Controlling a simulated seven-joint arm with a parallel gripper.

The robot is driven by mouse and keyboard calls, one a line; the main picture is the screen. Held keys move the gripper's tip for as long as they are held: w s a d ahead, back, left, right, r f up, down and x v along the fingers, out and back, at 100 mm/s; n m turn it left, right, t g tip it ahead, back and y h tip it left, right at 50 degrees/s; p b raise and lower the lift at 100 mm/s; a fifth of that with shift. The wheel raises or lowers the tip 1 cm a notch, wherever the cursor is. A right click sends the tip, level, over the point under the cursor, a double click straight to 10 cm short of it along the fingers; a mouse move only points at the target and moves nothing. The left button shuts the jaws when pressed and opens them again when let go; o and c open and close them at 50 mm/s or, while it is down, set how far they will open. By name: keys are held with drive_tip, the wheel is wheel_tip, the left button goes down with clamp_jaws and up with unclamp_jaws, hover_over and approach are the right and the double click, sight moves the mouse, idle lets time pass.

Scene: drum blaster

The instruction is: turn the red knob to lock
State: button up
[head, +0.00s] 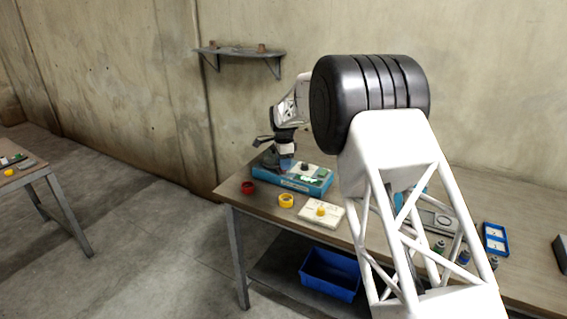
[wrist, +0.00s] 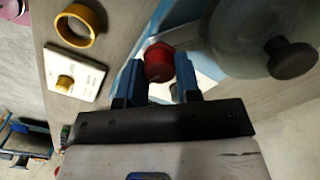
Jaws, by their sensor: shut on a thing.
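The red knob (wrist: 159,62) is between my gripper's two blue fingers in the wrist view, on a white and blue surface. My gripper (wrist: 160,72) is shut on it. In the head view, my gripper (head: 279,165) is down at the left end of a blue box (head: 300,184) on the workbench. The red knob cannot be made out there, hidden by the gripper. Which way the knob is turned cannot be told.
On the bench (head: 233,192) lie a red ring (head: 248,187), a yellow ring (head: 286,200) and a white plate (head: 309,217) with a yellow knob. A large rounded body (wrist: 240,45) with a dark knob is close at the right in the wrist view. A blue bin (head: 330,274) is below.

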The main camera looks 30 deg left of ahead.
idle(0.3)
drive_tip(key=o, duration=0.9)
drive_tip(key=shift+o, duration=0.2)
drive_tip(key=shift+r, duration=0.2)
drive_tip(key=shift+r, duration=3.75)
drive_tip(key=shift+d, duration=0.1)
